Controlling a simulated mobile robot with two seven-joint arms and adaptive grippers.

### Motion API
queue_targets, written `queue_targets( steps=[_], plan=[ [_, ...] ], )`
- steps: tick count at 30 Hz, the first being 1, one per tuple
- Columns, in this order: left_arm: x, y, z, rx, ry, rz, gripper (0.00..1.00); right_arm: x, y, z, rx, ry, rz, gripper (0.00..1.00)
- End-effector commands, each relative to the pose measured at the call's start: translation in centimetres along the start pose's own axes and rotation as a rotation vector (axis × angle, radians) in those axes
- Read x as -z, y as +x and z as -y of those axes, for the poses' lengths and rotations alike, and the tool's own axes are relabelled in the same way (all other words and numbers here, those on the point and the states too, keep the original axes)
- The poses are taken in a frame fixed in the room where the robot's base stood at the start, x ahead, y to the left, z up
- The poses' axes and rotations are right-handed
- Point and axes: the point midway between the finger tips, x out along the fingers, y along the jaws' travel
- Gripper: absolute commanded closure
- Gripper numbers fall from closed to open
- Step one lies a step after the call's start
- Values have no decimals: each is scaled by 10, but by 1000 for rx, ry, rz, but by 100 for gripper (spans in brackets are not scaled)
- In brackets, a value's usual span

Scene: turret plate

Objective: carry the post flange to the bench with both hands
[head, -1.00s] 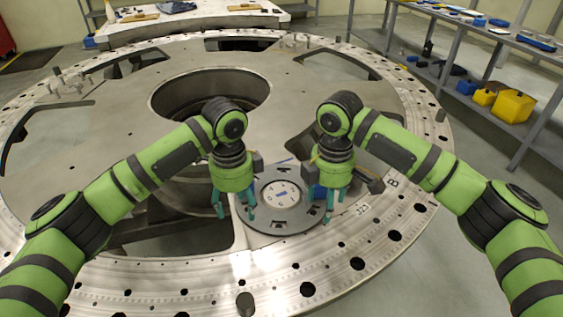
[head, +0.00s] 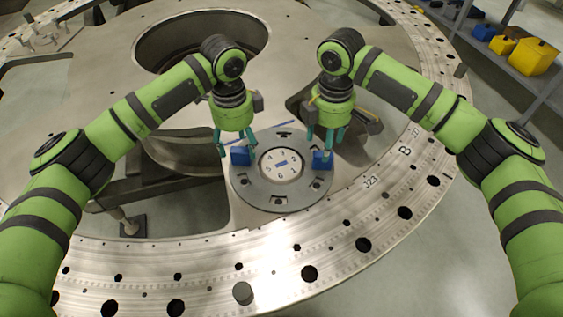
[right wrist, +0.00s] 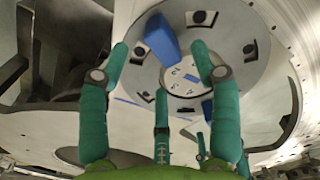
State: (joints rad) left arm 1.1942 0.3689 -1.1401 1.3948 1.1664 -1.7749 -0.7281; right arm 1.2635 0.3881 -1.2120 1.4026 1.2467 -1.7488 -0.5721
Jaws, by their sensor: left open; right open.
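The post flange (head: 281,193) is a grey disc with a pale marked centre and several slots, lying on the large turret plate (head: 200,250). Two blue blocks stand on it, a left one (head: 240,156) and a right one (head: 322,161). My left gripper (head: 237,150) is open with its teal fingers at the left blue block. My right gripper (head: 324,146) is open just above or around the right blue block. In the right wrist view the flange (right wrist: 240,65) and a blue block (right wrist: 161,36) show between and beyond the spread fingers. I cannot tell whether any finger touches a block.
The turret plate has large openings (head: 200,50) and a rim with several holes. A dark peg (head: 243,292) stands on the near rim. A shelf with yellow (head: 533,57) and blue bins stands at the upper right.

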Motion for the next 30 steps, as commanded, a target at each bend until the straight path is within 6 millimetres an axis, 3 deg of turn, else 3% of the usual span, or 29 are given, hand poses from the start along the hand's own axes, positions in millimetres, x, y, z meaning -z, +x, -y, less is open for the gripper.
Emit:
queue_targets(
  steps=[9,21,22,26,30],
  plan=[
    [0,43,0,-2,-2,1,37,-1,43,0,1,2,1,37],
    [0,51,-1,-1,0,0,37,-1,51,0,0,2,1,37],
    [0,51,0,-1,0,0,45,-1,51,0,0,2,1,45],
    [0,51,-1,-2,0,0,97,-1,51,0,0,2,1,97],
    [0,51,0,-2,0,0,100,0,51,0,1,2,1,100]
  ],
)
